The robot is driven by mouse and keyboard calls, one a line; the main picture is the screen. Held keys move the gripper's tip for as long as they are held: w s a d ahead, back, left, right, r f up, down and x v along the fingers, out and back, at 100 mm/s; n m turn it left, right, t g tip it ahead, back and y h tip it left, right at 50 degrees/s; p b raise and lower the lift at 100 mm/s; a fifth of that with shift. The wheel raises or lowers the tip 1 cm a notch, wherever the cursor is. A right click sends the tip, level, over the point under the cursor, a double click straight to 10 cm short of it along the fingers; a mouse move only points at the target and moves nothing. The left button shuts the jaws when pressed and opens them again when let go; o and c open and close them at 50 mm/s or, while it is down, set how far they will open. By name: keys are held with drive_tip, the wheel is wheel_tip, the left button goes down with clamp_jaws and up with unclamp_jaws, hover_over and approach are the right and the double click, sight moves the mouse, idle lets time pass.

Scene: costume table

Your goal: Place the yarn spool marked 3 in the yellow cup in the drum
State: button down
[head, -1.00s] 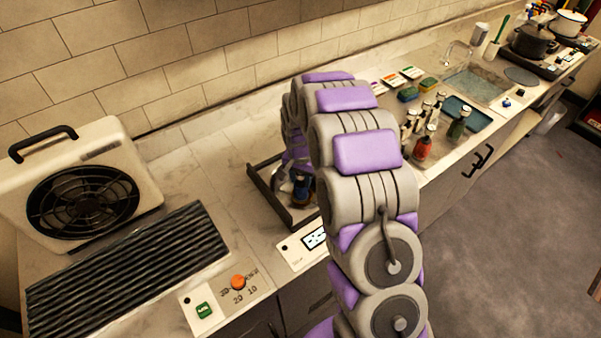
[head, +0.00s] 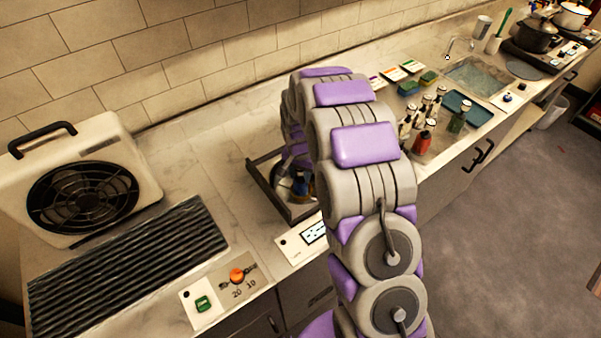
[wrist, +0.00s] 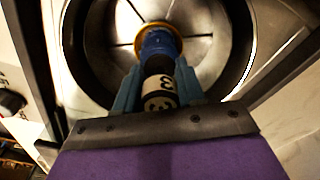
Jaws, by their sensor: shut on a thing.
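My gripper (wrist: 158,78) is shut on a blue yarn spool (wrist: 157,45) with a dark end and a white label (wrist: 162,84); the mark on it looks like a 3. The spool points down into the round metal drum (wrist: 100,50). A yellow ring, the rim of the yellow cup (wrist: 178,30), shows around the spool's far end. I cannot tell whether that end is inside the cup or just above it. In the head view, my arm hides much of the drum, and a bit of the blue spool (head: 301,187) shows.
A dark square frame (head: 263,184) surrounds the drum, with a panel and small display (head: 300,242) in front. A fan unit (head: 85,180) and a ridged black mat (head: 125,262) are at left. Several bottles (head: 425,135) stand at right.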

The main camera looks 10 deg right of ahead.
drive_tip(key=shift+f, duration=0.4)
idle(0.4)
drive_tip(key=shift+c, duration=1)
unclamp_jaws()
drive_tip(key=shift+r, duration=0.15)
drive_tip(key=shift+r+p, duration=1.25)
drive_tip(key=shift+r, duration=2.1)
